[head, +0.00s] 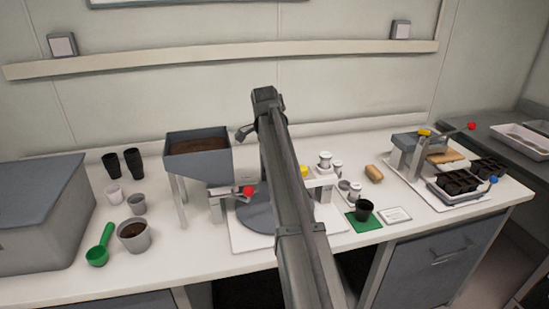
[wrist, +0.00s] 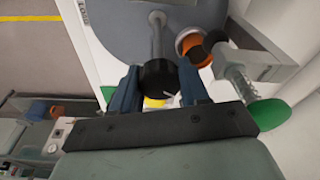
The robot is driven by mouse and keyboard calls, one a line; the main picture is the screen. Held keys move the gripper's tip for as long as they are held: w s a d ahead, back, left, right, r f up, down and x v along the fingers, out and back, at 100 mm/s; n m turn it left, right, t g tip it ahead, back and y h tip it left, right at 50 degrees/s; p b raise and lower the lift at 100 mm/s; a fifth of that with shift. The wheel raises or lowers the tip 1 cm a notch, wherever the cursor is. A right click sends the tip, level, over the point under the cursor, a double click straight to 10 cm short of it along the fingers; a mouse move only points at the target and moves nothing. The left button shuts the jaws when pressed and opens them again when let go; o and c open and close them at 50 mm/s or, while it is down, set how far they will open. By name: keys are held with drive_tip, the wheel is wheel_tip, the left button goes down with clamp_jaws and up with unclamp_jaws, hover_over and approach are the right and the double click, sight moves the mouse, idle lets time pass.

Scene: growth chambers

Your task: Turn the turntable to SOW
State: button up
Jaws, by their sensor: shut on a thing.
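The turntable is a grey disc (head: 257,216) on a white base in the middle of the bench, partly hidden behind my arm in the head view. In the wrist view its grey surface (wrist: 115,22) fills the top, with a grey handle bar (wrist: 157,35) ending in a black knob (wrist: 157,80). My gripper (wrist: 158,88) has its blue fingers on either side of the knob and is shut on it. My gripper is hidden in the head view. A small printed label (wrist: 83,12) shows near the disc's edge, too small to read.
An orange-filled cup (wrist: 193,45) sits at the disc's edge beside a spring-loaded arm (wrist: 240,80). A soil hopper (head: 198,152) with a red-knobbed lever (head: 248,190) stands left. A black pot (head: 363,210) on a green mat (head: 362,223) and a press (head: 425,148) are right.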

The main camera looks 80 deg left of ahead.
drive_tip(key=m, duration=0.6)
drive_tip(key=shift+h, duration=0.4)
drive_tip(key=m, duration=0.3)
drive_tip(key=m+h, duration=0.1)
drive_tip(key=m, duration=0.2)
drive_tip(key=shift+s+g, duration=0.1)
drive_tip(key=shift+g, duration=0.2)
drive_tip(key=o, duration=0.6)
drive_tip(key=shift+o, duration=0.2)
drive_tip(key=shift+r, duration=0.15)
